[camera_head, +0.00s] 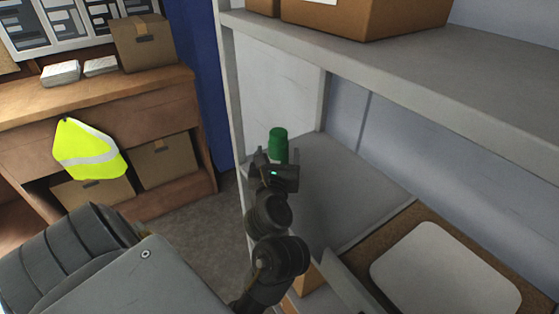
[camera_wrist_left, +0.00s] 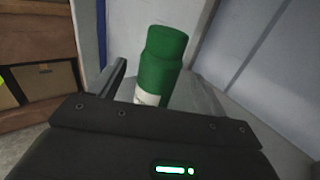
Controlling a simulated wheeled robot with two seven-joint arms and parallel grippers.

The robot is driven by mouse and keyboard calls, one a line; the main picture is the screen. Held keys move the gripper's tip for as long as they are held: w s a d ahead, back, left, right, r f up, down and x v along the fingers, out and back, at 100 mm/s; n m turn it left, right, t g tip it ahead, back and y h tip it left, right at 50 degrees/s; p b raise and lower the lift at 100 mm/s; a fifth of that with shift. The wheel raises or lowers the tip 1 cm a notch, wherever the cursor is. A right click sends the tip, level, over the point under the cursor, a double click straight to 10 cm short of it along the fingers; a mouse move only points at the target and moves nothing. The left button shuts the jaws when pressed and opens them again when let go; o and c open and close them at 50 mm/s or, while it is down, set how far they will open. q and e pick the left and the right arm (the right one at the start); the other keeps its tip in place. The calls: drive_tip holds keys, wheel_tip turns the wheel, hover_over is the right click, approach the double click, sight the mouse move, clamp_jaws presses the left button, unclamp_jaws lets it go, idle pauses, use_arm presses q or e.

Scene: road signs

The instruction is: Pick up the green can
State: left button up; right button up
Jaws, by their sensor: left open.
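A green can (camera_head: 278,142) stands upright on the grey shelf (camera_head: 345,185), near the shelf's left end. My left gripper (camera_head: 275,160) is open just in front of it and hides its lower part in the head view. In the left wrist view the can (camera_wrist_left: 161,62) rises beyond the gripper body, with a white label low on its side. One finger of the left gripper (camera_wrist_left: 115,78) shows to the left of the can. The other finger is hidden, and I cannot tell whether either finger touches the can. My right gripper is not in view.
A grey shelf post (camera_head: 232,90) stands left of the can. An upper shelf (camera_head: 400,65) with cardboard boxes (camera_head: 365,15) hangs above. A brown board with a white panel (camera_head: 445,270) lies to the right. The shelf right of the can is clear.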

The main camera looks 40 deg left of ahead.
use_arm(q)
drive_tip(key=shift+x, duration=2.8)
drive_tip(key=shift+s, duration=0.1)
drive_tip(key=shift+c, duration=0.2)
drive_tip(key=c, duration=1.3)
wheel_tip(320, 180, up, 10)
drive_tip(key=shift+r+p, duration=0.1)
drive_tip(key=shift+p, duration=0.65)
